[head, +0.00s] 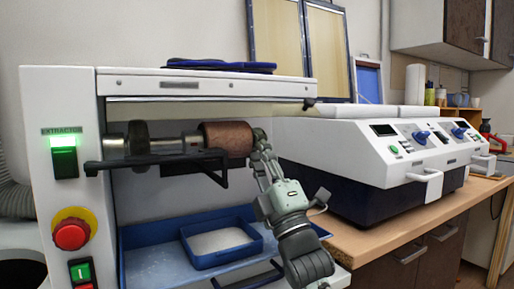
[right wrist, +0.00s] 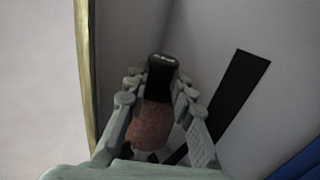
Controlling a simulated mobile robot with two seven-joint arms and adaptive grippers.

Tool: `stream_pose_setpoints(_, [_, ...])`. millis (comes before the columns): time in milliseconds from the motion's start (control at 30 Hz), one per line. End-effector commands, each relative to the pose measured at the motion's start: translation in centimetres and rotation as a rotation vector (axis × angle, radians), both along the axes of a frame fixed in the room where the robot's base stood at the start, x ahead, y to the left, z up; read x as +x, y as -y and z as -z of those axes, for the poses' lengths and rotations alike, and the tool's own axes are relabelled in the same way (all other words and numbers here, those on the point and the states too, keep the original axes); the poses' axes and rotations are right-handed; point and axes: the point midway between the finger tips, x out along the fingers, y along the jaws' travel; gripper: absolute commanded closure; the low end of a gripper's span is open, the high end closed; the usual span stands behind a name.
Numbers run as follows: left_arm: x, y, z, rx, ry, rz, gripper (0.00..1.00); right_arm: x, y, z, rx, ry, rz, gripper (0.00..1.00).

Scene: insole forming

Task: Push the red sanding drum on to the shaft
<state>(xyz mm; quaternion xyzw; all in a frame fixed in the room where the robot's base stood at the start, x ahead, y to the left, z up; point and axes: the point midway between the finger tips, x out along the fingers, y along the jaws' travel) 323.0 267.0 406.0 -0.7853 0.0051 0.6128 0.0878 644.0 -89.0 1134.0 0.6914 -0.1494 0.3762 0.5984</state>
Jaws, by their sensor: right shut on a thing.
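The red sanding drum (head: 228,138) is a brown-red cylinder lying level at the right end of the machine's metal shaft (head: 172,145), in line with it. How far the shaft reaches into the drum is hidden. My right gripper (head: 258,145) is at the drum's right end, shut on it. In the right wrist view the drum (right wrist: 152,126) sits between the fingers of the right gripper (right wrist: 155,100), with a black cylindrical part (right wrist: 161,70) beyond it. My left gripper is not in view.
A black rest bar (head: 150,161) runs just below the shaft and drum. Under them is a blue tray (head: 150,262) holding a smaller blue bin (head: 222,258). The machine's hood (head: 215,88) is close above. A white machine (head: 345,150) stands at right on the bench.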

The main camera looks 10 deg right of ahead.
Motion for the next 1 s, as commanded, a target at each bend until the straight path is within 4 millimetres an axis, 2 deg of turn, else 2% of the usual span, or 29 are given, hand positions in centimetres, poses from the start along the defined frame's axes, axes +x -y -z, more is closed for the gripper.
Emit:
stream_pose_setpoints(633, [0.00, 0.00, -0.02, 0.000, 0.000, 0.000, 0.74, -0.19, -0.38, -0.16, -0.001, 0.004, -0.004, 1.00])
stream_pose_setpoints(667, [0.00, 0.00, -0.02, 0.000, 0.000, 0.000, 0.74, -0.20, -0.39, -0.16, -0.001, 0.004, -0.004, 0.76])
stream_pose_setpoints(700, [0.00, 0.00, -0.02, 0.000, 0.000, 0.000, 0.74, -0.20, -0.39, -0.16, -0.001, 0.004, -0.004, 0.71])
stream_pose_setpoints(833, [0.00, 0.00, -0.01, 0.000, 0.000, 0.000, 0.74, -0.17, -0.35, -0.13, 0.000, 0.003, -0.003, 0.54])
stream_pose_setpoints(1000, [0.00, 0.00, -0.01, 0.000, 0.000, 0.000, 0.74, -0.14, -0.32, -0.08, -0.001, 0.002, -0.003, 0.53])
